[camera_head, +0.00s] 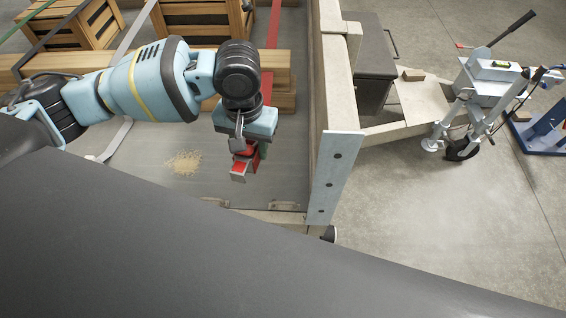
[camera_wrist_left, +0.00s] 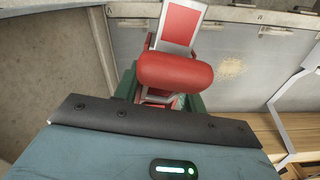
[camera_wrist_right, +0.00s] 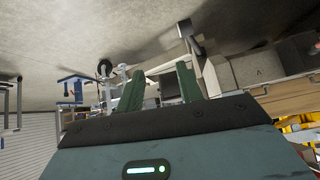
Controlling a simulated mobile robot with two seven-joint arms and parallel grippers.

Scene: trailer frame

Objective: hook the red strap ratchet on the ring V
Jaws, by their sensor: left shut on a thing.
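My left gripper (camera_head: 242,152) is shut on the red strap ratchet (camera_head: 246,162) and holds it over the grey trailer bed, near the side wall. In the left wrist view the ratchet (camera_wrist_left: 176,68) shows a rounded red handle and a red-and-grey plate between the green fingers. The ratchet is apart from both. My right gripper (camera_wrist_right: 160,85) is open and empty, its green fingers apart, away from the trailer bed.
Wooden crates (camera_head: 78,25) and timber beams (camera_head: 283,70) lie on the bed behind my left arm. A red strap (camera_head: 272,45) runs across the beams. The wooden side wall (camera_head: 334,75) borders the bed on the right. Spilled grains (camera_head: 183,163) lie on the bed.

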